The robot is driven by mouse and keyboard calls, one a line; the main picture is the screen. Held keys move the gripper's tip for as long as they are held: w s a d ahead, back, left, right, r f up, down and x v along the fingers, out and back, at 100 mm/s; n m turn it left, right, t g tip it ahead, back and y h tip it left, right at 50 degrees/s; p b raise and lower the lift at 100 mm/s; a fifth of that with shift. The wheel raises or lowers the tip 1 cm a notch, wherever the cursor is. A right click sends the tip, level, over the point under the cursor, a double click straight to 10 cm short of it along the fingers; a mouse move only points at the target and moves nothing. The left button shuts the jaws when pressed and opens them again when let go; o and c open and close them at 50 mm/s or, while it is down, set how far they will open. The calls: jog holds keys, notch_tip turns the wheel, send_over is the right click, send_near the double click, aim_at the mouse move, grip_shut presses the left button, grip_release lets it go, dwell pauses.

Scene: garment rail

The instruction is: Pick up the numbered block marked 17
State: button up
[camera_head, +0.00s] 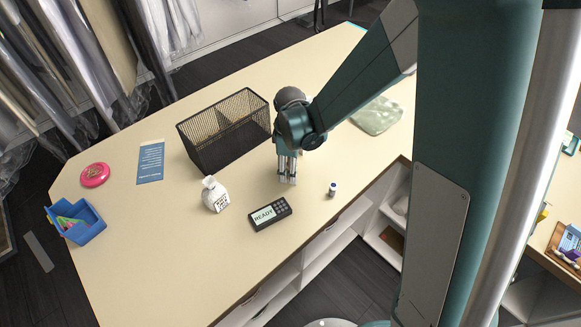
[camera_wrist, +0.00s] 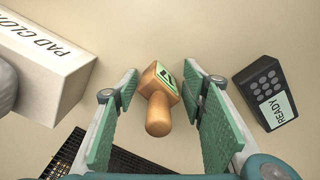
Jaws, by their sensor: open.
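In the wrist view a wooden block (camera_wrist: 158,100) with a rounded knob end lies between my two fingers. Its far end has a pale green face with a dark mark that looks like 17, seen at a slant. My gripper (camera_wrist: 160,80) is open, with green pads on both sides of the block and visible gaps to it. In the head view my gripper (camera_head: 287,181) points down over the table between the wire basket and the black device. I cannot make out the block there; the fingers seem to hide it.
A black READY keypad device (camera_head: 269,213) lies close by, also right in the wrist view (camera_wrist: 266,92). A white lettered container (camera_head: 215,195) stands left of the gripper. A black wire basket (camera_head: 226,131) stands behind. A small blue-topped item (camera_head: 333,188) is near the table's edge.

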jog(key=c, duration=0.8)
jog(key=shift+r, duration=0.2)
jog(key=shift+r, duration=4.85)
